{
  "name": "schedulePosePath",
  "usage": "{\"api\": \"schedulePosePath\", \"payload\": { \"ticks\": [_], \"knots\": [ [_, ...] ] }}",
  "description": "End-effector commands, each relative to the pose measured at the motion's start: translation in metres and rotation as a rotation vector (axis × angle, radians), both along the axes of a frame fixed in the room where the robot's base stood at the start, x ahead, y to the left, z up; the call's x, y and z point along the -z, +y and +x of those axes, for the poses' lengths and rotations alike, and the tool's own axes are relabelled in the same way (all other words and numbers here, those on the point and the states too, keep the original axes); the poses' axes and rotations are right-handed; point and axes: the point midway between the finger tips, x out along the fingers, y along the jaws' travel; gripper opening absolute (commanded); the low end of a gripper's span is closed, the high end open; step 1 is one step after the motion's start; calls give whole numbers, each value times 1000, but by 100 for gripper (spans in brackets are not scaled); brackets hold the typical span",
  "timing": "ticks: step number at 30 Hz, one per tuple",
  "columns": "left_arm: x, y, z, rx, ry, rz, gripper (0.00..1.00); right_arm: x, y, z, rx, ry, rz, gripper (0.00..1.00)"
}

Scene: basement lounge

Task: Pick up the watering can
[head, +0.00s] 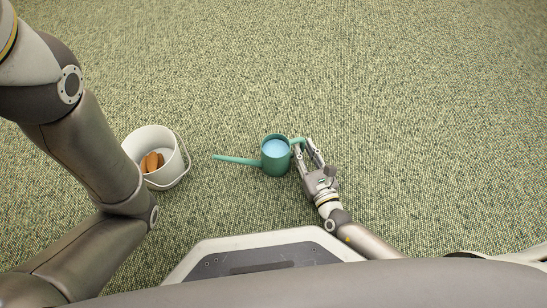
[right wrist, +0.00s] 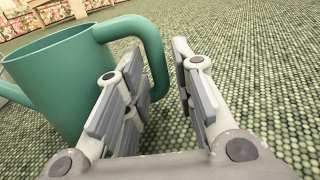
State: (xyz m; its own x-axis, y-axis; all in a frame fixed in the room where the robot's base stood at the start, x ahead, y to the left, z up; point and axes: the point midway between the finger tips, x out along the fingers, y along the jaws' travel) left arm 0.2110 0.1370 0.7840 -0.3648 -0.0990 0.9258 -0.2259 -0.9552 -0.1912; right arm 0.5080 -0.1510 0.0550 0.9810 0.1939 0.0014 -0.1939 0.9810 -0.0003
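The green watering can (head: 275,158) stands upright on the carpet near the middle of the head view. Its spout points left, its handle is on the right, and its inside looks light blue. In the right wrist view the can's body (right wrist: 60,85) is at the left, partly behind a finger. My right gripper (head: 307,143) is at the handle side. Its fingers are apart, and the handle (right wrist: 152,50) shows in the gap between them (right wrist: 158,85), not visibly clamped. My left arm crosses the left of the head view; its gripper is out of view.
A white bucket (head: 136,146) with orange-brown things (head: 152,162) inside stands left of the can, close to my left arm. Open green carpet (head: 400,120) lies beyond and to the right. Patterned furniture or boxes (right wrist: 190,8) show far back in the right wrist view.

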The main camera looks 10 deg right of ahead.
Motion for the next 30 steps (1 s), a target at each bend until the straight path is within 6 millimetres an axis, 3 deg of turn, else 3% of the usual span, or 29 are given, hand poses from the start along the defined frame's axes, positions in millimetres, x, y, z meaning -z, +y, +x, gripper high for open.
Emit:
{"api": "schedulePosePath", "payload": {
  "ticks": [4,12,18,30],
  "knots": [
    [10,0,0,0,0,0,49,2,3,15,0,0,1,24],
    [9,0,0,0,1,0,49,0,3,18,0,2,-1,23],
    [9,0,0,0,1,0,49,1,3,18,0,2,0,0],
    [9,0,1,0,2,0,49,-1,3,18,1,-3,3,0]
  ]
}}
